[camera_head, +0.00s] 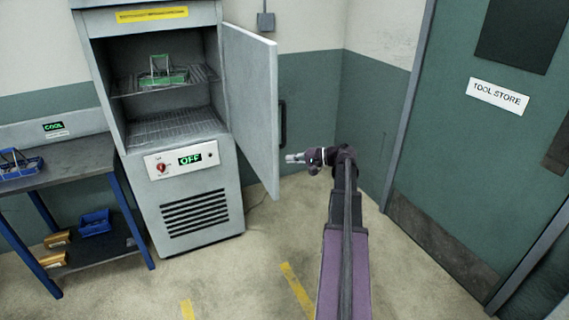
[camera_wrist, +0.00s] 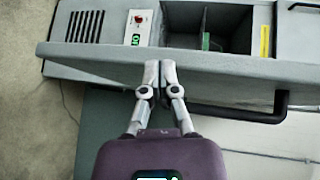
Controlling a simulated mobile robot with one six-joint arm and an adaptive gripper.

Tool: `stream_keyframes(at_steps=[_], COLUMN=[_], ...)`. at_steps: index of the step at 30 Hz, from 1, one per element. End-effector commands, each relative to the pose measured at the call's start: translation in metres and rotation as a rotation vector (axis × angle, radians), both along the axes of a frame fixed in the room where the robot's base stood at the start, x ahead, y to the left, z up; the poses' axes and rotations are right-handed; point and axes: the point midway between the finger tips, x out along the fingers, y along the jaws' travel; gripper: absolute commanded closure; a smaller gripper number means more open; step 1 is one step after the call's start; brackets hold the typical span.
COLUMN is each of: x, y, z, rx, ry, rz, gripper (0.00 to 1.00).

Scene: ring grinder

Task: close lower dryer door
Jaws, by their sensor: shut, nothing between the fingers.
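The grey dryer door (camera_head: 250,105) stands wide open on the right side of the dryer (camera_head: 187,190), with a dark handle (camera_head: 282,122) on its outer face. In the wrist view the door (camera_wrist: 215,73) crosses the picture, with its handle (camera_wrist: 250,112) at lower right. My gripper (camera_head: 292,158) is shut and empty, just right of the door's lower part. It also shows in the wrist view (camera_wrist: 160,66), its fingertips over the door's outer face; I cannot tell whether they touch. Inside the dryer, a green basket (camera_head: 163,75) sits on a wire shelf.
The control panel (camera_head: 182,160) reads OFF. A side table (camera_head: 70,165) with a blue basket (camera_head: 20,163) stands left of the dryer. A green Tool Store door (camera_head: 490,150) is at the right. The floor before the dryer is clear.

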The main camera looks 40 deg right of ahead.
Motion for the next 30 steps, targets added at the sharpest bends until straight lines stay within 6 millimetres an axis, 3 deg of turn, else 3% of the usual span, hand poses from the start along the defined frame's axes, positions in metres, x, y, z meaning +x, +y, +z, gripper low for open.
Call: stream_keyframes(at_steps=[1, 3, 6, 10, 15, 30], x=[-0.005, -0.013, -0.024, -0.035, -0.04, -0.036], y=[-0.024, -0.047, -0.074, -0.096, -0.105, -0.103], z=[-0.009, -0.009, -0.007, -0.005, -0.002, -0.001], rx=[0.023, 0.055, 0.089, 0.116, 0.129, 0.128], ry=[-0.028, -0.068, -0.114, -0.154, -0.174, -0.173], rz=[-0.03, -0.062, -0.099, -0.129, -0.142, -0.142], gripper=[1.0, 1.0, 1.0, 1.0, 1.0, 1.0])
